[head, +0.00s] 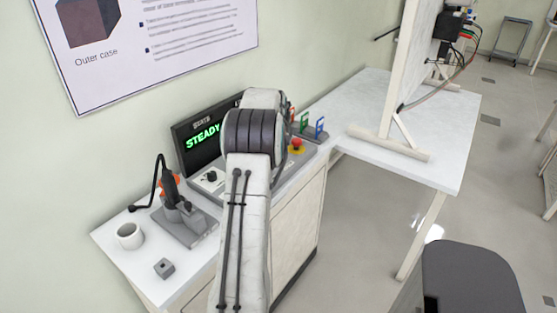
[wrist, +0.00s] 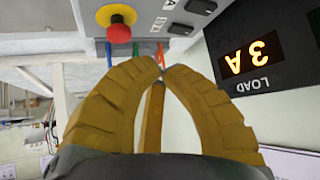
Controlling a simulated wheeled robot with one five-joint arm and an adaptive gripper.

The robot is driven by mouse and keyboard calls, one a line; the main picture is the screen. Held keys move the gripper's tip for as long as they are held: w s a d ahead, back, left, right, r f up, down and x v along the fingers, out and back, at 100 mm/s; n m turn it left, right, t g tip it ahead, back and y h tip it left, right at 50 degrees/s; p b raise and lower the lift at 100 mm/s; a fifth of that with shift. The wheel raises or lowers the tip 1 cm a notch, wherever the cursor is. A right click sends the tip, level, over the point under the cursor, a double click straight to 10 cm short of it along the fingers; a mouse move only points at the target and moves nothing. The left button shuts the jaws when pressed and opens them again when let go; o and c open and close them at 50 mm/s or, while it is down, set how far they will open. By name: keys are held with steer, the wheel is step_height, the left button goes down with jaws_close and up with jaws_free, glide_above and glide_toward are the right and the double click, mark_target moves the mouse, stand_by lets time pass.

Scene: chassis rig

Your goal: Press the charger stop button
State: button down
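A red mushroom button (head: 296,143) on a yellow collar stands on the grey console to the right of my arm in the head view. In the wrist view, which looks upside down, the red button (wrist: 119,33) is at the upper left, beyond my fingertips and left of them. It appears apart from the fingers. In the head view my own arm hides the gripper and part of the console.
A dark display (head: 202,140) reads STEADY; another display (wrist: 262,55) reads 3 A, LOAD. Green (head: 304,121) and blue (head: 320,127) upright pieces stand behind the button. A white mug (head: 130,236) and a grey stand with a black tool (head: 185,220) occupy the left bench.

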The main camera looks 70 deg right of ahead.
steer(key=shift+f, duration=0.15)
step_height(320, 180, down, 7)
steer(key=b, duration=0.4)
steer(key=shift+f+b, duration=0.15)
steer(key=shift+b, duration=0.2)
steer(key=shift+f+b, duration=0.6)
steer(key=shift+b, duration=0.05)
steer(key=shift+f, duration=0.15)
stand_by(0.7)
steer(key=shift+f+b, duration=0.25)
steer(key=shift+b, duration=0.15)
steer(key=shift+f+b, duration=0.45)
steer(key=shift+f, duration=0.05)
stand_by(1.0)
steer(key=shift+r, duration=0.15)
steer(key=shift+r+p, duration=0.6)
steer(key=shift+r, duration=0.15)
steer(key=shift+r, duration=0.15)
